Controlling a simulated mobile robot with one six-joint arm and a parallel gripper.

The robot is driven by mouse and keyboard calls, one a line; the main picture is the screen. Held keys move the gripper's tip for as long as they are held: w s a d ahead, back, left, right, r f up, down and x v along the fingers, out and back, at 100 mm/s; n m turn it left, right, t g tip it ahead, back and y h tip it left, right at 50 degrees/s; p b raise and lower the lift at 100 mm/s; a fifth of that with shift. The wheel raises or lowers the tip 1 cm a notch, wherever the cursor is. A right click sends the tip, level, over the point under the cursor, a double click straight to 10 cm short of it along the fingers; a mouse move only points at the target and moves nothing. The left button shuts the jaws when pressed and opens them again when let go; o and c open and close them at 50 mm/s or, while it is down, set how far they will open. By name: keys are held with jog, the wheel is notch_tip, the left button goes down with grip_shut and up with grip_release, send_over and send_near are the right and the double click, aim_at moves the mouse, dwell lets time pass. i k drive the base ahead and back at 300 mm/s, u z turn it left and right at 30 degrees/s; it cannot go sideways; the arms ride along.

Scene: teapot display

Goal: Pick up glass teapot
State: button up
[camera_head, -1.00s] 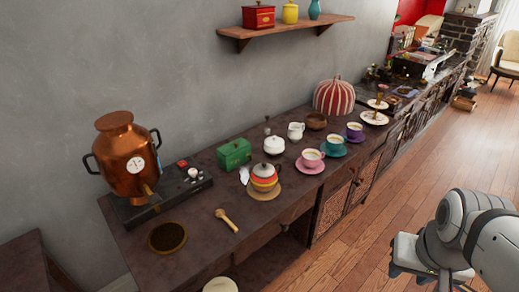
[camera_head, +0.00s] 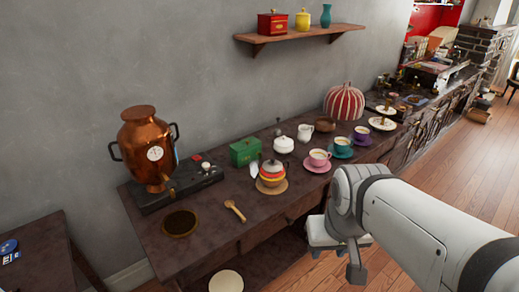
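I cannot make out a clearly transparent glass teapot. A small round pot with red, orange and yellow bands (camera_head: 271,174) stands on a tan round mat (camera_head: 264,189) near the middle of the dark counter. A pale shape, perhaps a spout, shows at its left. A white lidded pot (camera_head: 284,145) stands behind it. My gripper (camera_head: 340,256) is at the end of my white arm, in front of the counter's front edge and right of the banded pot, apart from it. Its fingers are too unclear to tell open from shut.
A copper urn (camera_head: 146,150) stands at the left on a dark base. A green box (camera_head: 245,151), a wooden scoop (camera_head: 235,211) and a dark round dish (camera_head: 180,223) are near the pots. Cups on saucers (camera_head: 318,159) and a striped tea cosy (camera_head: 344,102) are further right. A shelf (camera_head: 300,36) hangs above.

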aim_at(270, 180)
jog(key=z, duration=0.05)
jog(key=i, duration=1)
jog(key=u, duration=0.05)
